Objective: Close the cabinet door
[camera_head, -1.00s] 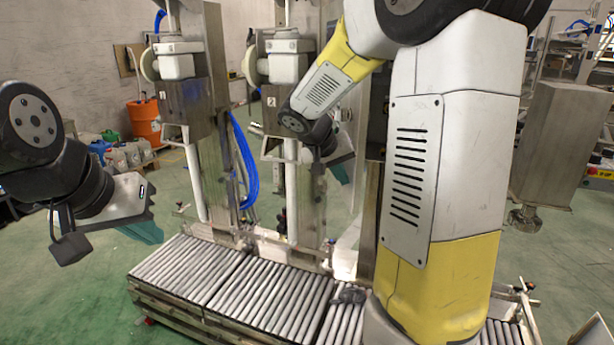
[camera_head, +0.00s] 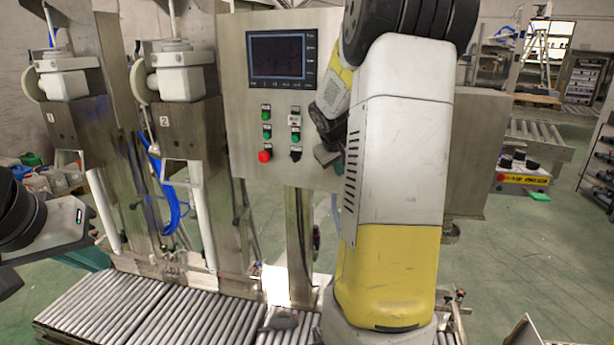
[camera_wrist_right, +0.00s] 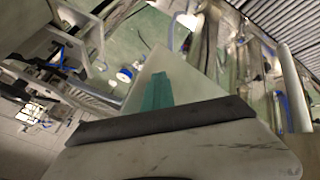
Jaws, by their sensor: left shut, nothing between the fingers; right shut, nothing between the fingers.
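A steel control cabinet (camera_head: 240,60) with a dark screen (camera_head: 283,56) and coloured buttons stands in the middle of the head view, partly hidden by my right arm. I cannot tell whether a door on it is open. My right gripper (camera_head: 328,156) is in front of the cabinet's right part, right of the buttons; whether it touches cannot be told. Its teal fingers are together and empty in the right wrist view (camera_wrist_right: 157,92). My left gripper (camera_head: 88,258) is low at the left edge, shut and empty, away from the cabinet.
A roller conveyor (camera_head: 170,315) runs along the bottom. Two steel columns with filling heads (camera_head: 185,75) stand left of the cabinet. A grey steel box (camera_head: 472,150) is behind my right arm. Green floor (camera_head: 530,250) is open at the right.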

